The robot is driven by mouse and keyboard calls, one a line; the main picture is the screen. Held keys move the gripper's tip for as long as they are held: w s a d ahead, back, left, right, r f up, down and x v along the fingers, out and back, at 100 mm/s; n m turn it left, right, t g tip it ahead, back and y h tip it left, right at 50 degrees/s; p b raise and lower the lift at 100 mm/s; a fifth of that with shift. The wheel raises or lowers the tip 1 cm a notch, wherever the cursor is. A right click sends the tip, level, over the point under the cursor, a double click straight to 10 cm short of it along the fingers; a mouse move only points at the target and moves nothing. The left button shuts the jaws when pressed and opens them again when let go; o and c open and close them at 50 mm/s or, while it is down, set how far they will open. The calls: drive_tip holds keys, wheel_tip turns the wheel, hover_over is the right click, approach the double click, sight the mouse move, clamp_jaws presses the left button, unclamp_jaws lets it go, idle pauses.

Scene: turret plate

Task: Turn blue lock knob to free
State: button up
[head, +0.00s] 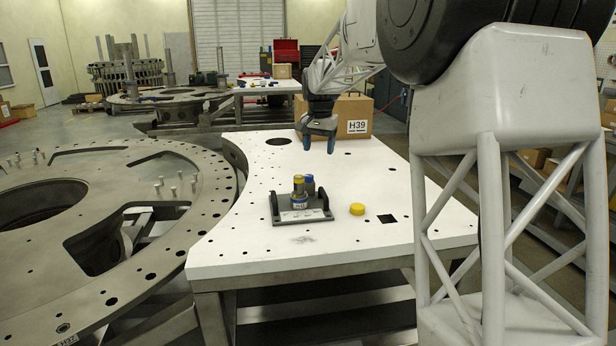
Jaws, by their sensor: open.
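A dark grey fixture (306,217) sits near the middle of the white table top (250,250). My gripper (319,148) is open and empty, pointing down above the far part of the table, behind and slightly right of the fixture. It is apart from the knob.
A yellow cap (357,209) lies right of the fixture, by a black square hole (387,218). A cardboard box (352,114) labelled H39 stands at the table's back edge, behind my gripper. A large metal ring (130,190) with upright pins adjoins the left side.

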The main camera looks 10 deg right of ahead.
drive_tip(key=w+f+m, duration=0.1)
drive_tip(key=w+f, duration=0.4)
drive_tip(key=w, duration=0.7)
drive_tip(key=m, duration=0.2)
hover_over(309, 176)
drive_tip(key=shift+g, duration=0.4)
wheel_tip(309, 176, down, 7)
drive_tip(key=shift+w+r, duration=0.15)
drive_tip(key=shift+f, duration=3.9)
drive_tip(key=c, duration=0.9)
